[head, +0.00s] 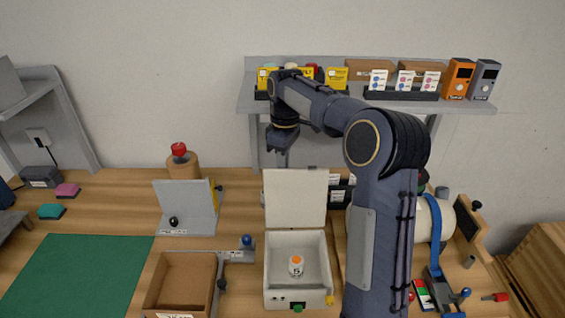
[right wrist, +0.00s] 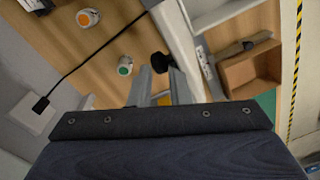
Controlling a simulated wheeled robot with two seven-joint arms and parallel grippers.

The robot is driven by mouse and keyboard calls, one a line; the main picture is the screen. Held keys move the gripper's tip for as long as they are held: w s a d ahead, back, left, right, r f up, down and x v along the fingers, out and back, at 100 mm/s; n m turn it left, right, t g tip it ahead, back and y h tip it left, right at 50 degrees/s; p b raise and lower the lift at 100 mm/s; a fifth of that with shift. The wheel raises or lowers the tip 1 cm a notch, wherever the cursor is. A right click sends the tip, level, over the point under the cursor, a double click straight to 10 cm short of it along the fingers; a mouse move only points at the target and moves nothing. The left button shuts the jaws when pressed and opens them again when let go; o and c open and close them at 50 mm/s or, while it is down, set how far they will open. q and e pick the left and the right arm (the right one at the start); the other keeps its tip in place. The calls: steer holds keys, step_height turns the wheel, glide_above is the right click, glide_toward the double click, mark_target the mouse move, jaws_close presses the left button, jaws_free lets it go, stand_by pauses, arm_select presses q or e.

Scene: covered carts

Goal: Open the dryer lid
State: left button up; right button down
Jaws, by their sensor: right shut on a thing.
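The dryer (head: 267,270) is a white open-topped box near the front middle of the bench, with a green knob on its front. Its pale lid (head: 296,200) stands raised, almost upright, at the back edge. A white bottle with an orange cap (head: 296,266) is inside. My right gripper (head: 281,160) is just above and behind the lid's top left edge, with its fingertips partly hidden. In the right wrist view the two fingers (right wrist: 160,82) close around a black knob (right wrist: 158,62) beside the lid's edge. My left gripper is not in view.
A brown tray (head: 151,285) and an upright grey plate (head: 190,207) stand left of the dryer. A green mat (head: 75,275) lies at far left.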

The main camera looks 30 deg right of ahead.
mark_target(286, 175)
steer(key=f, duration=0.2)
steer(key=s+f+g, duration=0.1)
steer(key=shift+s+a+f, duration=0.1)
steer(key=shift+s+f, duration=0.05)
steer(key=shift+f, duration=0.2)
steer(key=c, duration=1.2)
jaws_free()
steer(key=shift+s, duration=0.1)
steer(key=shift+r, duration=0.5)
steer(key=r, duration=0.1)
steer(key=w+r, duration=0.1)
steer(key=r, duration=0.2)
steer(key=shift+w+d+r+b, duration=0.15)
steer(key=shift+d+r+b, duration=0.1)
steer(key=shift+d+b, duration=0.15)
steer(key=shift+t, duration=0.5)
step_height(286, 175, up, 5)
steer(key=shift+d+r, duration=0.1)
steer(key=shift+r, duration=0.45)
steer(key=shift+w+p, duration=0.1)
steer(key=shift+p, duration=0.2)
